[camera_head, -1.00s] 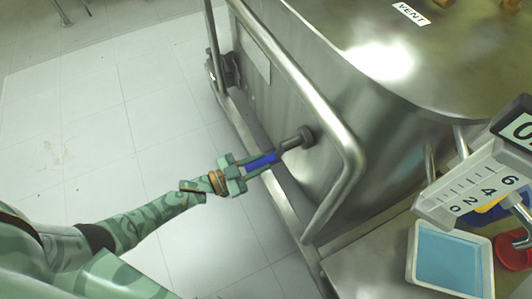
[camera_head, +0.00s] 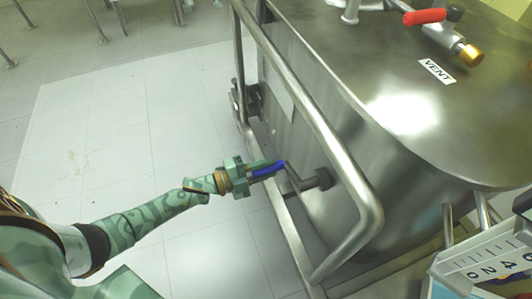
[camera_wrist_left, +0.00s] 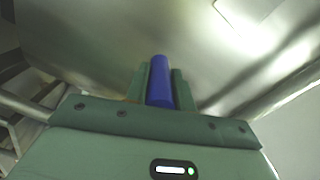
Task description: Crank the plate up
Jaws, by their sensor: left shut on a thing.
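The crank has a blue handle (camera_head: 266,171), a thin grey arm and a dark round hub (camera_head: 319,180) on the side of the steel vessel (camera_head: 345,140). My left gripper (camera_head: 270,167) is shut on the blue handle, up and to the left of the hub. In the left wrist view the handle (camera_wrist_left: 160,82) stands between my two green fingers. A white scale panel (camera_head: 490,262) with black numbers shows at the lower right, cut off by the frame. I cannot make out the plate. My right gripper is not in view.
A bent steel rail (camera_head: 318,125) runs along the vessel's side, close to the crank and my left gripper. A red-handled valve (camera_head: 425,17) and a VENT label (camera_head: 437,71) are on top. The tiled floor (camera_head: 120,130) at left is largely clear.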

